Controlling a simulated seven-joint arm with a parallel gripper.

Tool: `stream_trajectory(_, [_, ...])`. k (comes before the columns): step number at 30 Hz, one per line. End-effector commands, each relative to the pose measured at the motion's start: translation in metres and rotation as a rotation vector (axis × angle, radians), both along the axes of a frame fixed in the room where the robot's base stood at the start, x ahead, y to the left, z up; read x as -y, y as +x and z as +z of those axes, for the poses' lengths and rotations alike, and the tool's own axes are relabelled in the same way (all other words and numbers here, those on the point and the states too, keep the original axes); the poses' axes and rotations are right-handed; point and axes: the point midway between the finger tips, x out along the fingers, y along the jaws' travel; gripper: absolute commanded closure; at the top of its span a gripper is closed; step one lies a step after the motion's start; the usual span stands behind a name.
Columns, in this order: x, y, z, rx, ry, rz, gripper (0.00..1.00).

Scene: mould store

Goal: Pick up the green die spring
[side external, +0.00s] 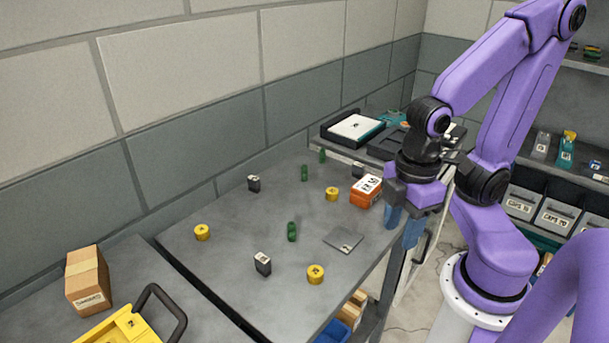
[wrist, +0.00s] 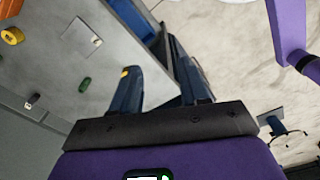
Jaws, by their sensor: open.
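Green die springs stand apart on the grey bench in the side view: one near the middle (side external: 292,231), one farther back (side external: 304,173), and a partly hidden green piece (side external: 322,155) near the back edge. One green spring (wrist: 85,84) shows in the wrist view, left of the fingers; I cannot tell which one it is. My gripper (side external: 403,227) hangs at the bench's right edge, well to the right of the springs. In the wrist view its two blue fingers (wrist: 152,60) are apart, with nothing held between them.
A flat grey plate (side external: 343,241) and an orange box (side external: 366,190) lie between my gripper and the springs. Yellow round pieces (side external: 315,274) and small dark blocks (side external: 262,263) are scattered on the bench. Black trays (side external: 350,129) stand behind. Bare bench surrounds the middle spring.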

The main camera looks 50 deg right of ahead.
Motion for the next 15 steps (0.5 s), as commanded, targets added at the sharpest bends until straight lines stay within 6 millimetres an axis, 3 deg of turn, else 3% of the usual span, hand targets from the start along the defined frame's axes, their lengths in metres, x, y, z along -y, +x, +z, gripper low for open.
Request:
stream_trajectory(10, [-0.001,0.002,0.0,0.0,0.0,0.004,0.49])
stream_trajectory(15, [-0.009,0.024,0.003,0.001,-0.005,0.052,0.49])
